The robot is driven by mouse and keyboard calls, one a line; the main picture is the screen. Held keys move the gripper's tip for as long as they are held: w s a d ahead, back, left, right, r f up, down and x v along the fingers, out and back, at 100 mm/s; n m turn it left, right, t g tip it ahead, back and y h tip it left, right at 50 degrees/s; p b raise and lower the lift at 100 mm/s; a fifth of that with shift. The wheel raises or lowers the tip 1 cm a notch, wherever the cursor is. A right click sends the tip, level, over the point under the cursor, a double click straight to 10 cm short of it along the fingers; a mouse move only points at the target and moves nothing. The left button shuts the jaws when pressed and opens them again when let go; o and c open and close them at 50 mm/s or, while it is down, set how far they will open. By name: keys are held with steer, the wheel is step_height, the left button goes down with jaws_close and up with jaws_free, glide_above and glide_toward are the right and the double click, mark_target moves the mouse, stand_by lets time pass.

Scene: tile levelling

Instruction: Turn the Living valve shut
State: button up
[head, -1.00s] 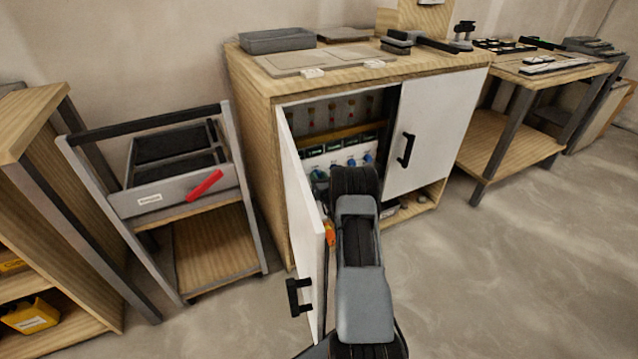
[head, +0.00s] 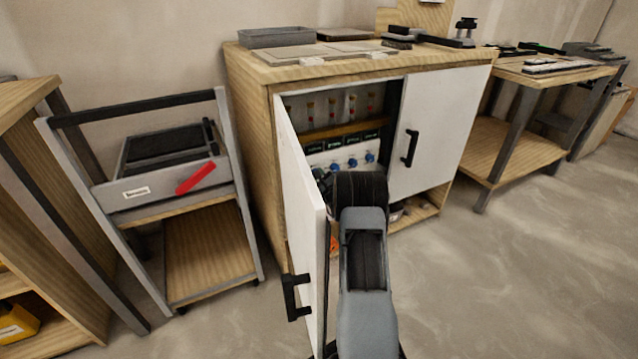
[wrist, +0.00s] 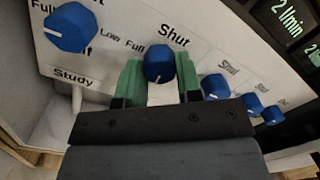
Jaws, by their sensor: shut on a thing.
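In the wrist view my gripper (wrist: 161,85) has its green fingers closed on the two sides of a blue valve knob (wrist: 158,62). "Shut" is printed above this knob and "Full" to its left. Its white pointer mark faces down in the picture, away from "Shut". The name under it is hidden by my gripper, so I cannot read whether it says Living. The knob labelled Study (wrist: 70,27) is to the left. Several smaller-looking blue knobs (wrist: 215,87) run off to the right. In the head view the valve panel (head: 344,156) is inside the cabinet, and my arm hides the fingers.
The open left cabinet door (head: 305,210) stands close to the left of my arm. The right door (head: 440,125) is shut. A dark display strip (wrist: 300,30) lies above the knobs. A cart (head: 133,203) stands left of the cabinet. The floor at right is clear.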

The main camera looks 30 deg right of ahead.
steer(key=shift+n+g+b, duration=0.25)
steer(key=shift+n+g, duration=0.1)
steer(key=shift+n, duration=7.1)
steer(key=shift+n+g+b, duration=0.2)
steer(key=shift+n+g, duration=0.15)
steer(key=shift+n, duration=7.4)
steer(key=o, duration=0.9)
steer(key=shift+r, duration=0.1)
steer(key=shift+o, duration=0.2)
